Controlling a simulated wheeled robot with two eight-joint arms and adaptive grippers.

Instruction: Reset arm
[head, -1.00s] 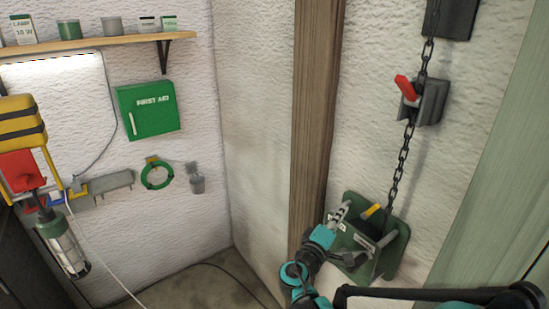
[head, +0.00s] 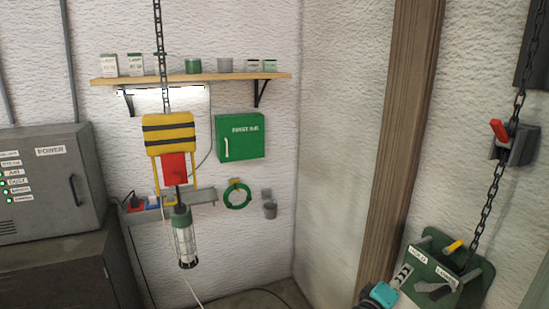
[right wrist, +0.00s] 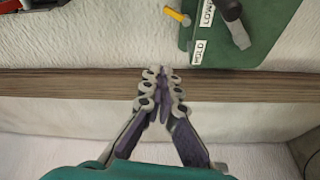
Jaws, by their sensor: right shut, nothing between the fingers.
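My right gripper (head: 402,277) is at the lower right of the head view, at the left edge of a green wall box. In the right wrist view its fingers (right wrist: 162,78) are shut and empty, in front of the wooden post. The green box (head: 468,294) carries HOLD and LOWER labels, a yellow-tipped peg (head: 453,246) and a dark lever (head: 435,291) by the LOWER label. The box also shows at the top of the right wrist view (right wrist: 240,50), apart from the fingertips. My left gripper is not in view.
A chain (head: 488,215) rises from the box past a red-handled wall catch (head: 500,130). The wooden post (head: 400,130) stands left of it. A caged lamp (head: 185,240) hangs under a yellow-black block (head: 169,134) on the left. A grey power cabinet (head: 50,180) stands at far left.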

